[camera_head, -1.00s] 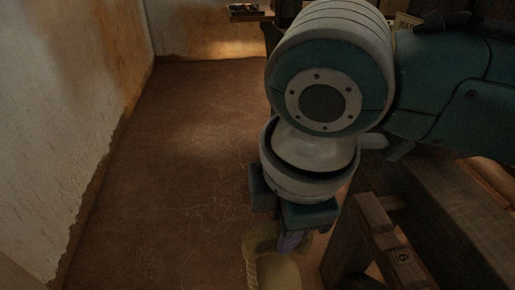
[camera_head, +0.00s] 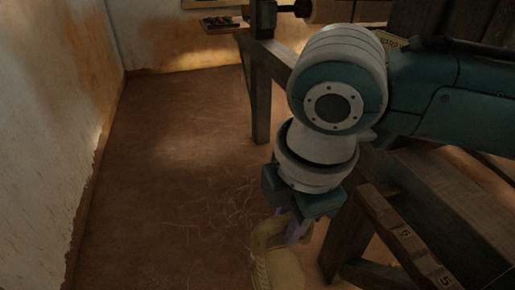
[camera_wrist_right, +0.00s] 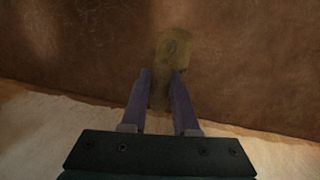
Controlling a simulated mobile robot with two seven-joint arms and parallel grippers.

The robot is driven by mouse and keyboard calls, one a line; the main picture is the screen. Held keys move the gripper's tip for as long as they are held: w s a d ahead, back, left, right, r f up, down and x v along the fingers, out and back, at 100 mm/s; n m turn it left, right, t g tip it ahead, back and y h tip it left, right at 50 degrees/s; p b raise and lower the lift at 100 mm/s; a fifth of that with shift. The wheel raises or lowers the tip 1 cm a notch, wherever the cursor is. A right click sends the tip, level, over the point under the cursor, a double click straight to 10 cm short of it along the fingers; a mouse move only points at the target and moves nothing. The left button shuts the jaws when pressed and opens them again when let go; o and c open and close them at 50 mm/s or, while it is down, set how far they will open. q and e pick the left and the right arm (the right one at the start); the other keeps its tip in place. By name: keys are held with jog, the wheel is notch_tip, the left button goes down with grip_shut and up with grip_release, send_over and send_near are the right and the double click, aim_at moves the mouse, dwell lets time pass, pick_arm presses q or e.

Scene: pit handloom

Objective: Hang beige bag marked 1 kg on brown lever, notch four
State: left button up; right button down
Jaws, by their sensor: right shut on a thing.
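My right gripper (camera_head: 283,228) points down and is shut on the top of a beige bag (camera_head: 279,268). The bag hangs below the fingers over the floor, and its lower part is cut off by the bottom edge of the head view. In the right wrist view the purple fingers (camera_wrist_right: 161,76) close on the bag (camera_wrist_right: 172,45). No weight mark is readable on it. The brown lever (camera_head: 388,222) slants down to the right of the gripper, apart from the bag, with small number plates; one reads 5. My left gripper is not in view.
A wooden loom frame (camera_head: 261,105) stands behind my right arm and continues at the right, close to the lever. A plastered wall (camera_head: 50,130) runs along the left. A small dark tray (camera_head: 222,23) sits at the back.

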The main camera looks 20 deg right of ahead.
aim_at(266, 221)
jog(key=shift+a+r, duration=0.15)
jog(key=shift+a, duration=0.65)
jog(key=shift+a+r, duration=0.15)
jog(key=shift+a, duration=0.6)
jog(key=a, duration=0.8)
jog(key=shift+r+p, duration=0.45)
